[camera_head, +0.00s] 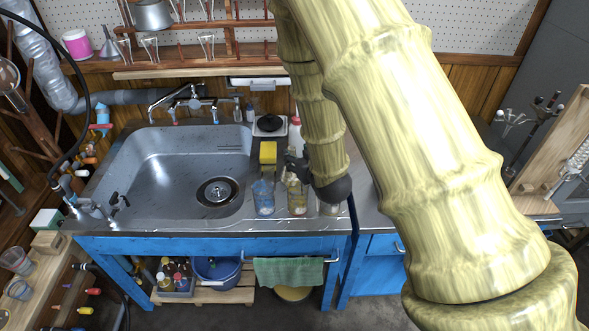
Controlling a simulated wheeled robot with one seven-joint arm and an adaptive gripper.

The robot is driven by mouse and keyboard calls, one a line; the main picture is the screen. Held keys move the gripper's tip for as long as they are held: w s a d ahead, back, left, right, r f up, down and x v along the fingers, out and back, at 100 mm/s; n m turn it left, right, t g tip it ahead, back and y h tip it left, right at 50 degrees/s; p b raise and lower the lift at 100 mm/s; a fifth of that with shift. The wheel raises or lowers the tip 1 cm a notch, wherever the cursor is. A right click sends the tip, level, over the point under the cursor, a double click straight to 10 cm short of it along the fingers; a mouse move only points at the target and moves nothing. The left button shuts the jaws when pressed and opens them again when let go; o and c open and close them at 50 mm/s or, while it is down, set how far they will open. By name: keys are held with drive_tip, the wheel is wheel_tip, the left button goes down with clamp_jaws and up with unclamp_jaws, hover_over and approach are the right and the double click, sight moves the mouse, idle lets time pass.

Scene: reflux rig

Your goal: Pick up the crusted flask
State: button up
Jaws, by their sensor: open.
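Several small glass vessels stand in a row on the steel counter, right of the sink. One is a bluish vessel (263,198), and one beside it has a yellowish tint and may be the crusted flask (297,200). Crust cannot be made out clearly at this size. A third glass (331,209) is mostly hidden below my dark wrist. My gripper (291,166) is small and dark, at the yellowish vessel's top or just behind it. It is open; whether it touches the glass cannot be told.
The steel sink (165,170) lies to the left, with a faucet (190,100) behind it. A yellow sponge (268,153), a white bottle with a red cap (295,133) and a black round item (269,123) stand behind the glasses. My arm covers the counter to the right.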

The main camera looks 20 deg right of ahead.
sight(293, 150)
drive_tip(key=shift+w+a+f, duration=0.15)
drive_tip(key=shift+w, duration=0.6)
drive_tip(key=x, duration=0.1)
drive_tip(key=p+x, duration=0.1)
drive_tip(key=x, duration=0.1)
drive_tip(key=shift+w, duration=0.25)
drive_tip(key=shift+w+p, duration=0.3)
drive_tip(key=shift+w, duration=0.2)
clamp_jaws()
